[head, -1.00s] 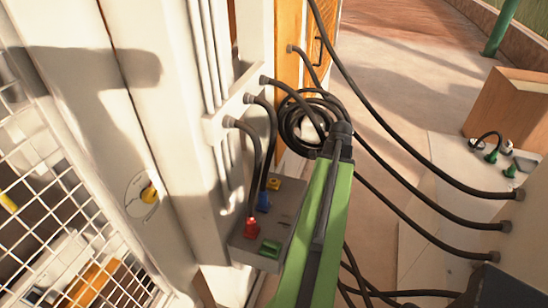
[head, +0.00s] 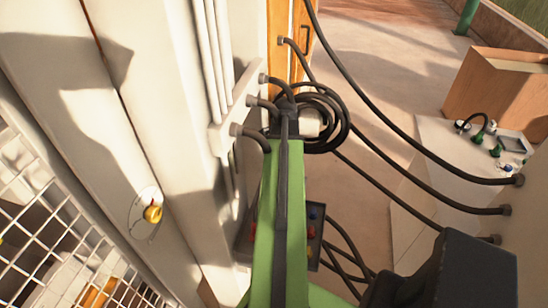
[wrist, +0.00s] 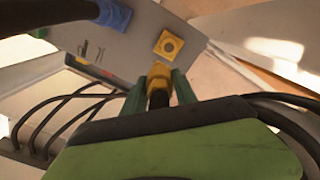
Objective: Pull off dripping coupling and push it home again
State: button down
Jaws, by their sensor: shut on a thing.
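In the wrist view my gripper (wrist: 158,85) has its green fingers shut on a yellow coupling (wrist: 158,70) with a dark rear end. The coupling points at the grey coupling block (wrist: 125,55). A square yellow socket (wrist: 168,44) with a round centre sits on the block just beyond it; the two look apart, though the gap is small. A blue coupling (wrist: 115,14) with a black hose is on the block at upper left. In the head view my green arm covers most of the block (head: 316,262) and hides my gripper. No drip can be made out.
Black hoses (wrist: 50,115) run along the left in the wrist view. In the head view a hose coil (head: 335,125) hangs beyond my arm, and long hoses (head: 400,130) cross to the right. A wire mesh (head: 40,235) is at left. Open floor (head: 370,70) lies behind.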

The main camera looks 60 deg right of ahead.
jog(key=shift+n, duration=0.3)
jog(key=w+f+b, duration=0.2)
jog(key=f+b, duration=0.1)
jog(key=w+a+f+b, duration=0.1)
jog(key=f+b, duration=0.1)
jog(key=shift+w, duration=0.25)
jog(key=shift+f+b, duration=0.6)
jog(key=shift+b, duration=0.3)
dwell(1.5)
jog(key=c, duration=0.9)
grip_release()
jog(key=shift+r, duration=0.1)
notch_tip(320, 180, up, 7)
jog(key=p, duration=0.7)
jog(key=shift+r, duration=0.15)
